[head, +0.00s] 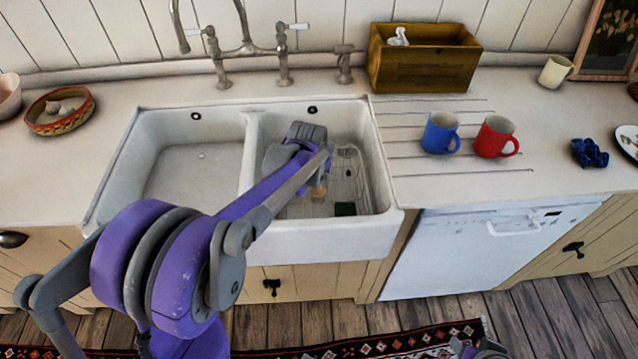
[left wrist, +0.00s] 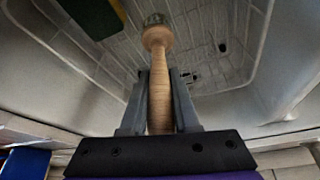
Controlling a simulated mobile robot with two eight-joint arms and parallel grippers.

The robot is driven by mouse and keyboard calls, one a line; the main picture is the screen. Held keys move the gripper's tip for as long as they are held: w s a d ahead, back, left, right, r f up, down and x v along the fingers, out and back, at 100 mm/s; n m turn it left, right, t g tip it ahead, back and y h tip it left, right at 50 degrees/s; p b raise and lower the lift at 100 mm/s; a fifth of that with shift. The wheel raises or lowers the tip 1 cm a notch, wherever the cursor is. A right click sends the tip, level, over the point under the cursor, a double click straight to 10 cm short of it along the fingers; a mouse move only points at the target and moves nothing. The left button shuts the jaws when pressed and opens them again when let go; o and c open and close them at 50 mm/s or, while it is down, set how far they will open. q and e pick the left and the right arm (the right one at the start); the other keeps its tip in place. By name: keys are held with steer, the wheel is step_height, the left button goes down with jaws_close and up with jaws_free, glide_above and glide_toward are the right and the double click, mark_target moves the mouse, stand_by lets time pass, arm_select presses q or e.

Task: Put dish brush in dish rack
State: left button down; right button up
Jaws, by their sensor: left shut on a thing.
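The dish brush has a pale wooden handle (left wrist: 158,95) with a rounded end, seen in the left wrist view. My left gripper (left wrist: 160,78) is shut on the handle, one finger on each side. In the head view my left arm reaches into the right sink basin, and a small tan bit of the brush (head: 318,194) shows below the hand. The wire dish rack (head: 350,180) lies in that basin, and its grid (left wrist: 205,55) shows beyond the brush.
A dark green block (head: 345,209) lies in the right basin. The left basin (head: 195,165) looks empty. A blue mug (head: 440,133) and a red mug (head: 496,137) stand right of the sink. A wooden box (head: 425,65) stands behind. Part of my right arm shows at the bottom edge.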

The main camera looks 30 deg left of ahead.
mark_target(319, 181)
arm_select(q)
steer(key=shift+f, duration=1.8)
steer(key=shift+f, duration=0.1)
steer(key=c, duration=0.7)
jaws_free()
steer(key=shift+o, duration=0.2)
steer(key=shift+r, duration=0.2)
steer(key=v, duration=1.2)
steer(key=shift+m, duration=0.7)
steer(key=s+d, duration=0.2)
steer(key=s, duration=0.2)
steer(key=s+d, duration=0.2)
steer(key=s, duration=0.1)
steer(key=s+d+f+p, duration=0.1)
steer(key=s+d, duration=0.1)
steer(key=s, duration=0.2)
steer(key=shift+s+d, duration=0.15)
steer(key=shift+s, duration=0.2)
steer(key=s+d+f+m+h, duration=0.1)
steer(key=s+d+f, duration=0.2)
steer(key=s, duration=0.6)
steer(key=shift+s+d+f+t, duration=0.2)
steer(key=shift+s+f+t, duration=0.2)
steer(key=shift+f, duration=0.25)
